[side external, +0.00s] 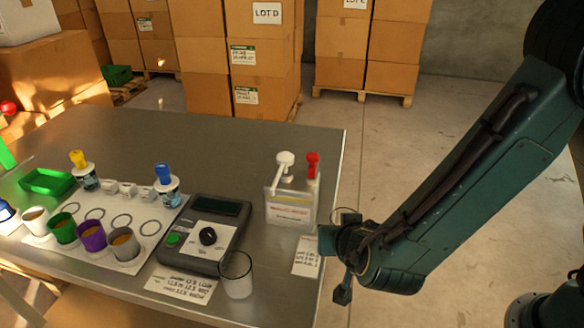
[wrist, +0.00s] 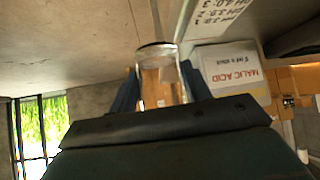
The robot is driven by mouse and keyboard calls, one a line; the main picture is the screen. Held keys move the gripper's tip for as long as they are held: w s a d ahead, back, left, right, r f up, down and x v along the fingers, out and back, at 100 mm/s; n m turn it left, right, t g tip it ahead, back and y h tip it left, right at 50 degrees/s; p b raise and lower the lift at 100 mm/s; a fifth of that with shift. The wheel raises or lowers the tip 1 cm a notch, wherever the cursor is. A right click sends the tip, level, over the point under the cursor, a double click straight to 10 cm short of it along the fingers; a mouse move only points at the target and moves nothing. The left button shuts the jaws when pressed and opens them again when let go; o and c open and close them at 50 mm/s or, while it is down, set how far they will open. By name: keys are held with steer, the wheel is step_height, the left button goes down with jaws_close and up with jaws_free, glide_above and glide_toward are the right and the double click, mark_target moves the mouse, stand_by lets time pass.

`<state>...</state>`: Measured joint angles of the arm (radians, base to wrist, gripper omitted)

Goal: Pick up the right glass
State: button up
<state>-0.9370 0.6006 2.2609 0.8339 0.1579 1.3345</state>
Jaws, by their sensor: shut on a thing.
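One clear glass (side external: 236,274) stands upright at the table's front edge, in front of the grey device. My gripper (wrist: 160,92) is shut on another clear glass (wrist: 158,72), seen between the two dark fingers in the wrist view. In the side view only a thin part of this held glass's rim (side external: 347,214) shows above my wrist, just past the table's right edge in the picture; the rest is hidden. I cannot tell whether it touches the table.
A white box with a white and a red pump (side external: 291,207) stands left of my gripper. A grey device with a black knob (side external: 205,236) sits mid-table. Filled coloured cups (side external: 92,235) and two dropper bottles (side external: 168,184) are at left. Cardboard boxes (side external: 250,60) are stacked behind.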

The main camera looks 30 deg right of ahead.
steer(key=shift+s+d, duration=1.55)
steer(key=shift+r, duration=0.1)
step_height(320, 180, up, 23)
steer(key=w+a+f+n+y, duration=0.2)
steer(key=a+n+y, duration=0.2)
steer(key=a+n, duration=0.15)
steer(key=w+a+f+n+y, duration=0.2)
steer(key=a+n+y, duration=0.2)
steer(key=n+y, duration=0.15)
steer(key=s+a+r+n+g+y, duration=0.45)
steer(key=a+n, duration=0.25)
steer(key=n, duration=0.4)
steer(key=shift+g, duration=0.45)
step_height(320, 180, down, 21)
steer(key=shift+w+d+f, duration=0.1)
steer(key=shift+d, duration=0.05)
stand_by(0.9)
